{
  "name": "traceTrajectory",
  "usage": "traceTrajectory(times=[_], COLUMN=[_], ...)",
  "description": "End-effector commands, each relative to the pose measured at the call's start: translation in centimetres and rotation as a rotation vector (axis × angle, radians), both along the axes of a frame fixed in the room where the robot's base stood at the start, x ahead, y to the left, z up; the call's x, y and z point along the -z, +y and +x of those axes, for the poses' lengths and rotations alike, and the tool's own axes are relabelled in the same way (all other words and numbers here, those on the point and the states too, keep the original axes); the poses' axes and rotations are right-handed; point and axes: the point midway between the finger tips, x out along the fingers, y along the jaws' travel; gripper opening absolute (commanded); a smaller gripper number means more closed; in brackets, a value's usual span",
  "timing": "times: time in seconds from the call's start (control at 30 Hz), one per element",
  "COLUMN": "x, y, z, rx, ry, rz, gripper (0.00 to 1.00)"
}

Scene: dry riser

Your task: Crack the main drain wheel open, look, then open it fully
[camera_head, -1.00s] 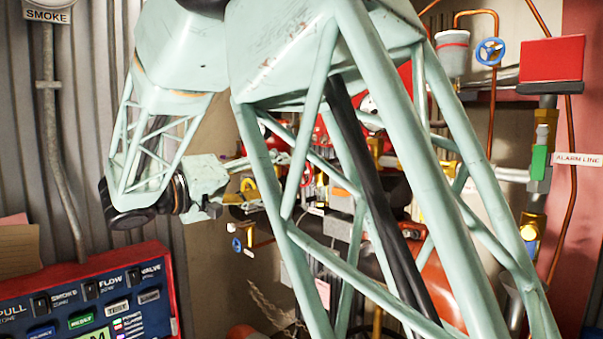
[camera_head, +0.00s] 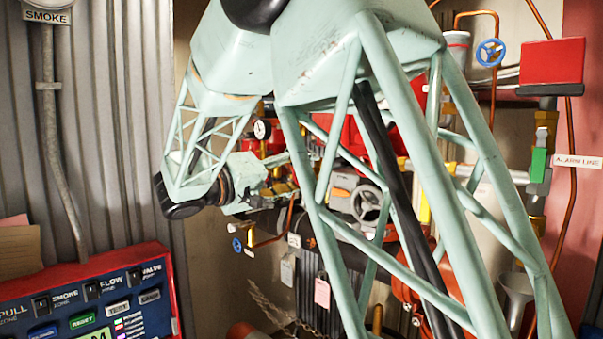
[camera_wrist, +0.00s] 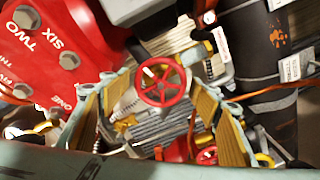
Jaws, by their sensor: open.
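A red handwheel (camera_wrist: 163,82) shows in the wrist view, framed between the two yellow-padded fingers of my gripper (camera_wrist: 160,70). The gripper is open, and I see nothing held. Whether the fingers are level with the wheel or short of it, I cannot tell. In the head view my gripper (camera_head: 283,186) is among the pipework, partly hidden, and a grey handwheel (camera_head: 370,205) shows behind my arm's lattice. No label readable here tells which wheel is the main drain. A second, smaller red wheel (camera_wrist: 207,155) is low in the wrist view.
A red flange plate (camera_wrist: 60,50) with number labels is at upper left of the wrist view. A dark pipe (camera_wrist: 262,45) runs at right. In the head view, blue wheels (camera_head: 490,52), a gauge (camera_head: 262,129), a control panel (camera_head: 90,300) and a red box (camera_head: 552,60) surround my arm.

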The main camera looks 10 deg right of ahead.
Motion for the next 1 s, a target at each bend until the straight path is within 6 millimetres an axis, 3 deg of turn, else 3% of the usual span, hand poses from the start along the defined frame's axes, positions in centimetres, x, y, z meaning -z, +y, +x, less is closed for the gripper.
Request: traceTrajectory(times=[0.37,0.67,1.0], x=[0.0,0.0,0.01], y=[-0.25,-0.23,-0.24], z=[0.15,0.14,0.13], rx=[0.0,0.0,0.0], ry=[0.0,0.0,0.018], rz=[0.0,0.0,-0.011], gripper=[0.57,0.32,0.32])
